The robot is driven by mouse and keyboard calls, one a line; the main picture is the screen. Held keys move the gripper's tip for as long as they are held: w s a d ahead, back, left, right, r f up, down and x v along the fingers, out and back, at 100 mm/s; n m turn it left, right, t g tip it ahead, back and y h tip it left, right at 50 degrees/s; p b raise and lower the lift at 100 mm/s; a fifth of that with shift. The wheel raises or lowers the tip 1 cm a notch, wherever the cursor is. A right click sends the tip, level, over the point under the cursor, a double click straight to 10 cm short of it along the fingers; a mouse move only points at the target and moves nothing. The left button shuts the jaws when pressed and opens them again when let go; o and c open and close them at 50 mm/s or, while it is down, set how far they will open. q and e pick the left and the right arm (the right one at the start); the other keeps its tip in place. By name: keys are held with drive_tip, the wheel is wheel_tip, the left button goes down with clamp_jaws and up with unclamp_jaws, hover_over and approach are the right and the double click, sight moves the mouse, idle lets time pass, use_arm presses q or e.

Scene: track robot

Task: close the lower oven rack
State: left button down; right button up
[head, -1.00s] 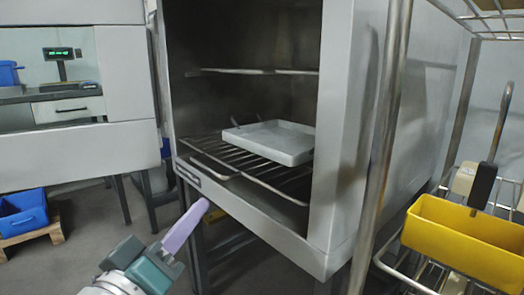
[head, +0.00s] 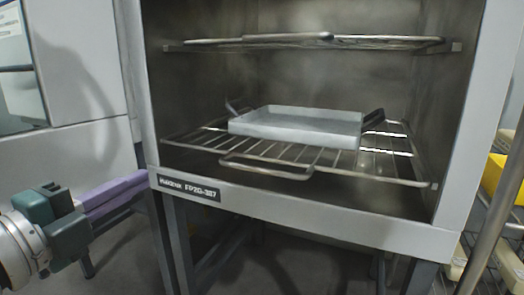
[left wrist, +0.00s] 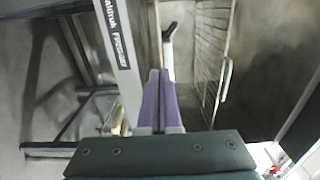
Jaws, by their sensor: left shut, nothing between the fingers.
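The lower oven rack (head: 200,141) is a wire shelf inside the open oven, near the bottom, with a looped handle (head: 266,172) at its front. It lies inside the oven, behind the front sill. A pale rectangular tray (head: 298,126) with dark handles rests on it. My left gripper (head: 143,177) has purple fingers that are shut and empty. It is at the left front corner of the oven, left of the rack handle. In the left wrist view the shut fingers (left wrist: 160,80) point along the oven front, with the rack (left wrist: 209,50) to their right. My right gripper is out of view.
The upper rack (head: 385,43) sits inside the oven above the tray. The oven's front sill (head: 330,220) carries a label and stands on metal legs. A metal post (head: 490,225) and a yellow container (head: 492,178) are at the right. Floor shows below the oven.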

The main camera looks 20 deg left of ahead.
sight(200, 149)
use_arm(q)
drive_tip(key=w, duration=0.7)
drive_tip(key=w+d+b, duration=0.1)
drive_tip(key=w, duration=0.3)
drive_tip(key=shift+w, duration=0.65)
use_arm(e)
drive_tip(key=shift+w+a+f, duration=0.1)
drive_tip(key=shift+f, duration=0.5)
